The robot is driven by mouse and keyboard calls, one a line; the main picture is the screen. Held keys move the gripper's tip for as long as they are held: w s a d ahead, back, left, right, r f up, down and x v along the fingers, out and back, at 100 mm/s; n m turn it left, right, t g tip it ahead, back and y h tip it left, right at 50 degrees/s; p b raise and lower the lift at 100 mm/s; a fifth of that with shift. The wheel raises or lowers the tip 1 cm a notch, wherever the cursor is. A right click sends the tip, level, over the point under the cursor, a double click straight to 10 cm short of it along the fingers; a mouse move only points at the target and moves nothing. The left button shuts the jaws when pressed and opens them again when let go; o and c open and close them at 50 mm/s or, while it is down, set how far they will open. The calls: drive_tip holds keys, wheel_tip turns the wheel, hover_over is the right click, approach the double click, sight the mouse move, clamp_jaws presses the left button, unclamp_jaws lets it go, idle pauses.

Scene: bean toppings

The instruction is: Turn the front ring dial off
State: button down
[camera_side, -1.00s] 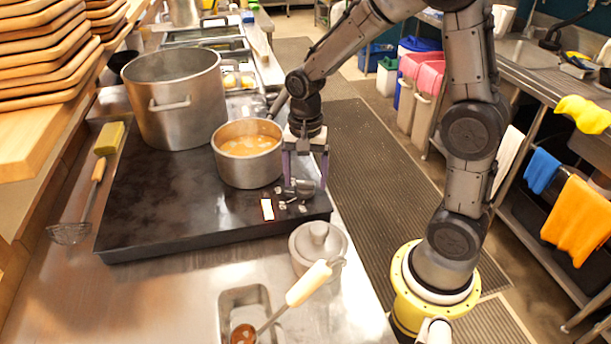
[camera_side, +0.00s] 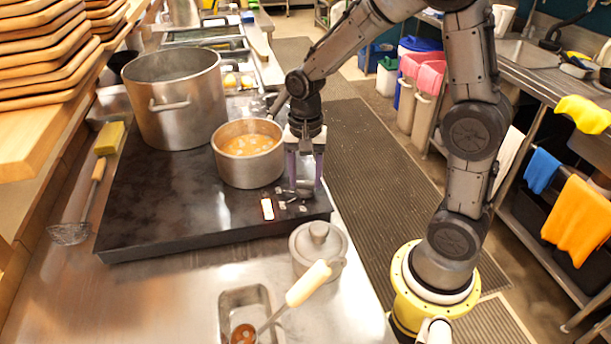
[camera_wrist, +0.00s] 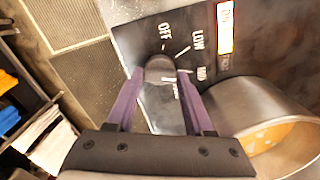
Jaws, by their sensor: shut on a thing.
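The front ring dial (camera_wrist: 160,69) is a dark round knob on the front right of the black cooktop (camera_side: 170,235). The labels OFF, LOW and MID show around it in the wrist view. Which label the dial points at is not clear. My gripper (camera_side: 304,186) points down over this control panel, and its purple fingers are on either side of the dial in the wrist view (camera_wrist: 160,73). It is shut on the dial. In the side view the fingers partly hide the dial. A lit indicator (camera_side: 267,208) glows white with a red edge beside the dial.
A pot of beans (camera_side: 248,172) stands on the cooktop close to my gripper. A large stockpot (camera_side: 178,120) is behind it. A lidded pot (camera_side: 318,262) and a ladle (camera_side: 305,285) in a metal insert are in front. Floor mats lie to the right.

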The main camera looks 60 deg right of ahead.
sight(305, 182)
drive_tip(key=n, duration=0.4)
drive_tip(key=shift+n, duration=0.4)
drive_tip(key=n, duration=0.4)
drive_tip(key=shift+r, duration=0.1)
drive_tip(key=n, duration=0.5)
drive_tip(key=shift+n, duration=1.8)
drive_tip(key=shift+c, duration=1.4)
unclamp_jaws()
wheel_tip(305, 182, up, 14)
